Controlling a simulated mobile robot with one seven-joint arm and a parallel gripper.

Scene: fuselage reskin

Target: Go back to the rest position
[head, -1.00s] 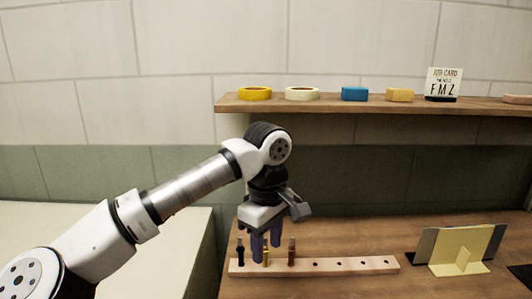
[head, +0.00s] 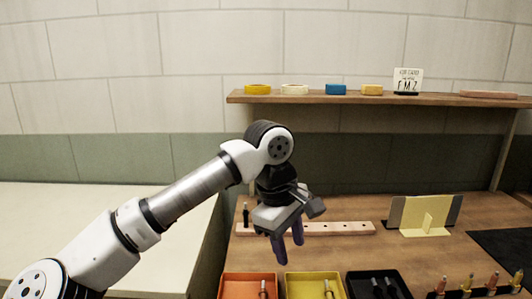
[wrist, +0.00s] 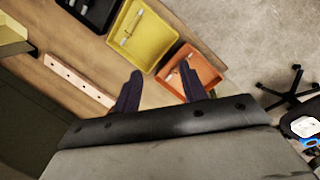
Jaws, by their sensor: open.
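My gripper (head: 289,247) hangs above the wooden bench (head: 415,262), in front of a pale wooden strip with holes (head: 335,229). Its two purple fingers are apart with nothing between them. In the wrist view my gripper (wrist: 158,90) also shows its spread, empty fingers. A black upright piece (head: 246,214) stands at the strip's left end. Part of the strip is hidden behind my gripper.
An orange tray (head: 228,283), a yellow tray (head: 312,280) and a black tray (head: 405,290) stand at the bench front. A yellow holder (head: 428,225) stands at right. A shelf (head: 300,98) runs behind. A chair (wrist: 292,92) stands on the floor.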

